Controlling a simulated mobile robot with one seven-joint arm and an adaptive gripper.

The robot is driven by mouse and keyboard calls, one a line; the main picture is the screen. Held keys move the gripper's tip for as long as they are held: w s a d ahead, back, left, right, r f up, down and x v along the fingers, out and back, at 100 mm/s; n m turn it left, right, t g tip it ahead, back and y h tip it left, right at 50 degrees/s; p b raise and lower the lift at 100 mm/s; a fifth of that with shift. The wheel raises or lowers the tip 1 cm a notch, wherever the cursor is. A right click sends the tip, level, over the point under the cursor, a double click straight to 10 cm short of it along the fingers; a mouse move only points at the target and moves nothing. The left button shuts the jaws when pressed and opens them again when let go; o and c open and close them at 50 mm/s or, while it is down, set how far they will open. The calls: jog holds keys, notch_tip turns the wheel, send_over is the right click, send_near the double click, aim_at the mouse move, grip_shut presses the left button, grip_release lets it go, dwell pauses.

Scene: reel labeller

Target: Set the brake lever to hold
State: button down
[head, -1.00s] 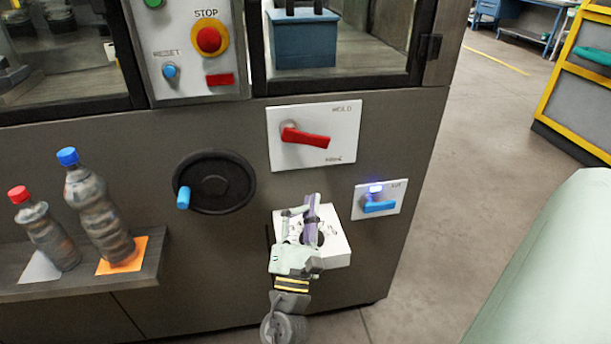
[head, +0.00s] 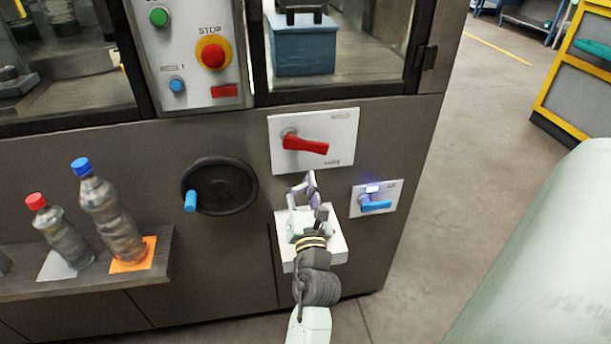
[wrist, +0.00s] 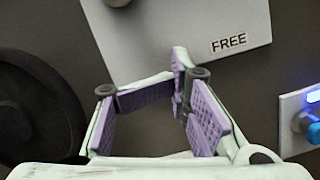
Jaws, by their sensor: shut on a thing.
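The red brake lever (head: 306,145) sits on a white plate (head: 343,122) on the machine front. It points right and slightly down, towards the lower label, which reads FREE in the wrist view (wrist: 229,42); the upper label is HOLD. My gripper (head: 304,183) is just below the lever, apart from it. In the wrist view, the two purple-padded fingers (wrist: 172,92) are bent inward, their tips meeting in front of the plate's lower edge. I see nothing between them. The red lever arm is outside the wrist view; only a grey hub shows at the top edge.
A white box (head: 334,249) juts out under my gripper. A black handwheel (head: 228,188) with a blue knob is to the left, a blue lever (head: 376,205) on a lit plate to the right. Bottles stand on a shelf (head: 150,272) at the left. Buttons are above.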

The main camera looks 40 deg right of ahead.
jog(key=shift+s+d+r+p, duration=0.1)
jog(key=shift+d+r+p, duration=0.15)
jog(key=shift+r, duration=0.4)
jog(key=shift+w+d+r+p, duration=0.1)
jog(key=shift+d+r+p, duration=0.15)
jog(key=shift+r, duration=0.45)
jog(key=shift+s+d+r+p, duration=0.15)
jog(key=shift+d+r, duration=0.1)
jog(key=shift+r, duration=0.4)
jog(key=n, duration=0.1)
jog(key=s+d+r+n, duration=0.1)
jog(key=n, duration=0.1)
jog(key=shift+d+r+t+y+p, duration=0.25)
jog(key=shift+d+t+y+p, duration=0.05)
jog(key=shift+t+y, duration=0.1)
jog(key=shift+f, duration=0.15)
notch_tip(320, 180, down, 4)
jog(key=b, duration=0.3)
jog(key=shift+w, duration=0.15)
jog(key=b+v, duration=0.2)
jog(key=v, duration=0.8)
jog(key=shift+s+d, duration=0.15)
jog(key=shift+s, duration=0.1)
